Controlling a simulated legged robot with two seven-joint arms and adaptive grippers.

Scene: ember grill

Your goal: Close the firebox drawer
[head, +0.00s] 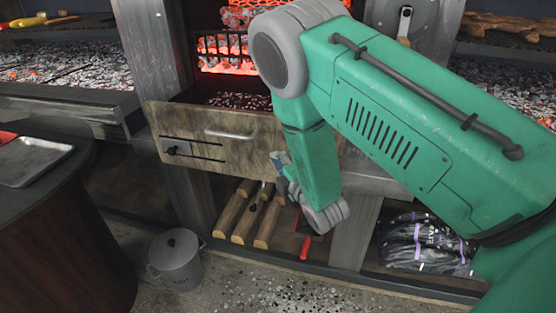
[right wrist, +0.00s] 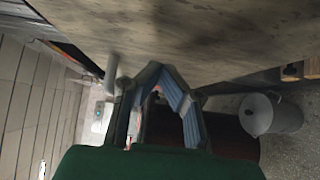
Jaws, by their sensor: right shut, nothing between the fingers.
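The firebox drawer (head: 195,140) stands pulled out below the glowing fire, with dark and pale bits inside it. Its front is a worn, stained panel with a metal bar handle (head: 230,135). My right gripper (head: 282,166) is shut and empty at the right part of the drawer front, partly hidden by my green arm. In the right wrist view, the drawer front (right wrist: 210,35) fills the top, close beside the shut fingers (right wrist: 163,82), and the handle (right wrist: 111,73) shows to their left. I cannot tell whether the fingers touch the panel. My left gripper is out of view.
Split logs (head: 243,214) and a red-handled tool (head: 305,247) lie on the shelf below the drawer. A grey lidded bucket (head: 178,262) stands on the floor at left. A round table with a metal tray (head: 32,161) is at far left. Dark charcoal bags (head: 425,243) sit lower right.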

